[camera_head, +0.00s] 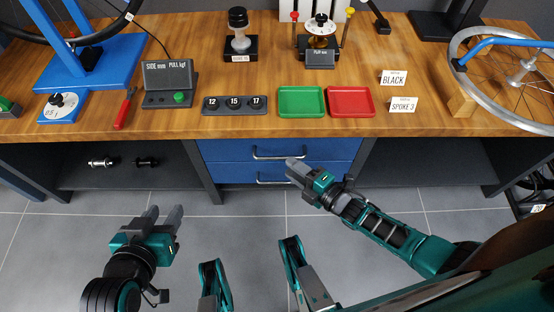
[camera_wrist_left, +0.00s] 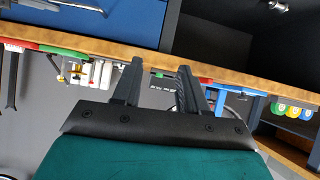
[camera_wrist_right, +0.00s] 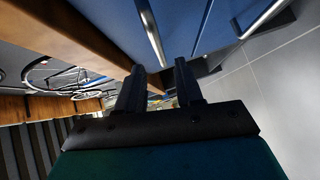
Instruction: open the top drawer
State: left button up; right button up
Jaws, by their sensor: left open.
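The blue top drawer (camera_head: 225,151) is under the middle of the workbench and looks shut. Its metal bar handle (camera_head: 283,153) runs across its front. My right gripper (camera_head: 292,168) is open and empty, just below and in front of this handle in the head view. In the right wrist view the bar handle (camera_wrist_right: 151,34) lies ahead of the open fingers (camera_wrist_right: 158,80), apart from them. My left gripper (camera_head: 164,214) is open and empty, low over the floor at the left. Its fingers (camera_wrist_left: 158,82) also show apart in the left wrist view.
A lower blue drawer (camera_head: 232,173) with its own handle (camera_head: 272,181) sits beneath. Open shelves flank the drawers; the left one holds two hubs (camera_head: 146,162). The bench top (camera_head: 220,125) carries a green tray (camera_head: 301,102), a red tray (camera_head: 350,101) and tools. The floor in front is clear.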

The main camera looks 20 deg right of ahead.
aim_at(277, 157)
jog(key=b+x, duration=0.2)
jog(key=x, duration=0.4)
jog(key=shift+w+a+f, duration=0.1)
jog(key=shift+w+a, duration=0.05)
jog(key=shift+w, duration=0.2)
grip_shut()
